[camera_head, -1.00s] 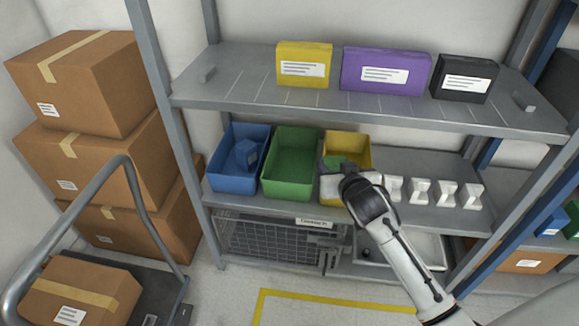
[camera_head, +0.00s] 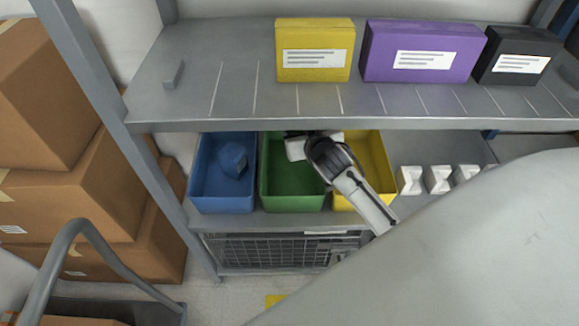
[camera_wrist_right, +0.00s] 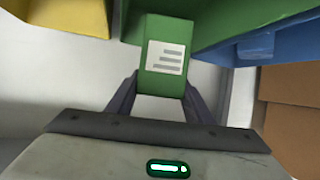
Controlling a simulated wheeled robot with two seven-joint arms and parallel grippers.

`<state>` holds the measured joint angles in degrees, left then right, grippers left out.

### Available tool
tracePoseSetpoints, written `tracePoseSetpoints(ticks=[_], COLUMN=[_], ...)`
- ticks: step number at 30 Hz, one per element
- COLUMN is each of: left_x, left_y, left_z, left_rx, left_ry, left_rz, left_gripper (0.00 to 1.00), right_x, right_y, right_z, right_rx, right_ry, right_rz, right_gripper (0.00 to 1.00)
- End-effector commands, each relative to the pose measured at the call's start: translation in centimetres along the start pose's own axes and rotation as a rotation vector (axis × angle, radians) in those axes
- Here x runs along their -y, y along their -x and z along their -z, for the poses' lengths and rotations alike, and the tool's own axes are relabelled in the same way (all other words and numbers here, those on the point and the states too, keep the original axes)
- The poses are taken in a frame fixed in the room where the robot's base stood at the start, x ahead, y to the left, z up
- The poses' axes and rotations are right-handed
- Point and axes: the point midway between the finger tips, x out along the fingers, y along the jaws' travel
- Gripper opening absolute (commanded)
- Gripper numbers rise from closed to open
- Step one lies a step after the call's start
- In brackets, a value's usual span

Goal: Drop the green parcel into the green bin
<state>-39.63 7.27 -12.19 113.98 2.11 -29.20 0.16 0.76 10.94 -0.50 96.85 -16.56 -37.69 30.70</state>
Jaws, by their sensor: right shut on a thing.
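The green parcel (camera_wrist_right: 165,60), with a white label, is held between the fingers of my right gripper (camera_wrist_right: 162,88) in the right wrist view. The green bin (camera_head: 290,192) stands on the lower shelf between the blue and yellow bins; its green wall also shows behind the parcel in the wrist view (camera_wrist_right: 215,25). In the head view my right gripper (camera_head: 298,143) is over the back part of the green bin, and I cannot make out the parcel there. How high the parcel is above the bin is unclear. My left gripper is not in view.
The blue bin (camera_head: 222,195), with a blue parcel (camera_head: 233,160) inside, is on the left. The yellow bin (camera_head: 372,160) is on the right, partly behind my arm. The upper shelf (camera_head: 330,122) overhangs closely. White blocks (camera_head: 438,179) stand further right.

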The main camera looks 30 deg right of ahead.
Motion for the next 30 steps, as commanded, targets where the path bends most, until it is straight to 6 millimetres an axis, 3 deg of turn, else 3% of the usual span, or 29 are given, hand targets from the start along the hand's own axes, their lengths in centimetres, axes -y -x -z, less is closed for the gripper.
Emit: tracePoseSetpoints(ticks=[1, 9, 20, 21, 24, 30], left_x=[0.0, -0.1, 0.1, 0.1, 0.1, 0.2], left_y=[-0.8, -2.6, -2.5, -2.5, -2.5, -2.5], left_z=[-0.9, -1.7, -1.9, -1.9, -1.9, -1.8], left_rx=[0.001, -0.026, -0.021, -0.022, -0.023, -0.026], left_ry=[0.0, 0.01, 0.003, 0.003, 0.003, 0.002], left_rz=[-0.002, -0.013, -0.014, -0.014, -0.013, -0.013], left_gripper=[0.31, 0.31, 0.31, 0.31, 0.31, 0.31], right_x=[0.0, 0.0, 0.1, 0.1, 0.0, 0.0], right_y=[-0.5, -1.9, -1.9, -1.9, -1.9, -1.9], right_z=[-1.0, -3.7, -3.9, -3.9, -3.9, -4.0], right_rx=[-0.002, -0.003, -0.003, -0.003, -0.002, -0.001], right_ry=[0.001, 0.002, 0.0, 0.0, 0.0, 0.0], right_rz=[0.0, 0.001, 0.001, 0.001, 0.001, 0.001], right_gripper=[0.21, 0.21, 0.21, 0.52, 0.69, 0.69])
